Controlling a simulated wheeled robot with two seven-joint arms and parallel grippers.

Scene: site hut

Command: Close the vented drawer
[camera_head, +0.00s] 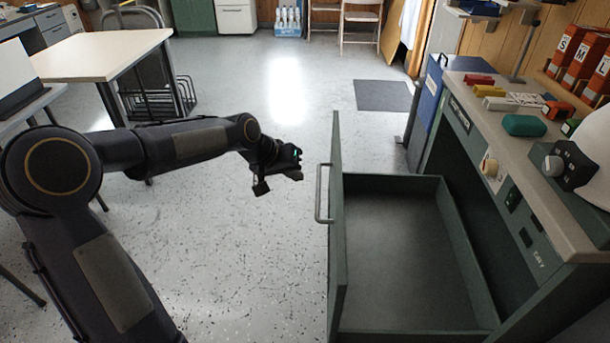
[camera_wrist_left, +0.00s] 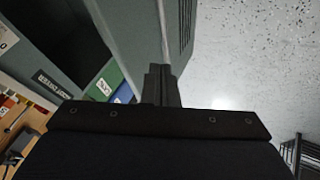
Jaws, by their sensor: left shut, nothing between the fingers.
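The drawer stands pulled far out from the green cabinet; its front panel (camera_head: 337,240) is upright and seen nearly edge-on, with a bar handle (camera_head: 321,195) on its outer side. Its inside looks empty. My left gripper (camera_head: 280,188) is in front of the panel, left of the handle and apart from it, shut and empty. My right gripper is out of view.
The cabinet's worktop (camera_head: 490,125) holds colored blocks, a teal case (camera_head: 525,126), a black device and a white helmet (camera_head: 597,155). A blue bin (camera_head: 429,100) stands beyond the cabinet. A table (camera_head: 100,52) and wire rack are at left. The speckled floor left of the drawer is clear.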

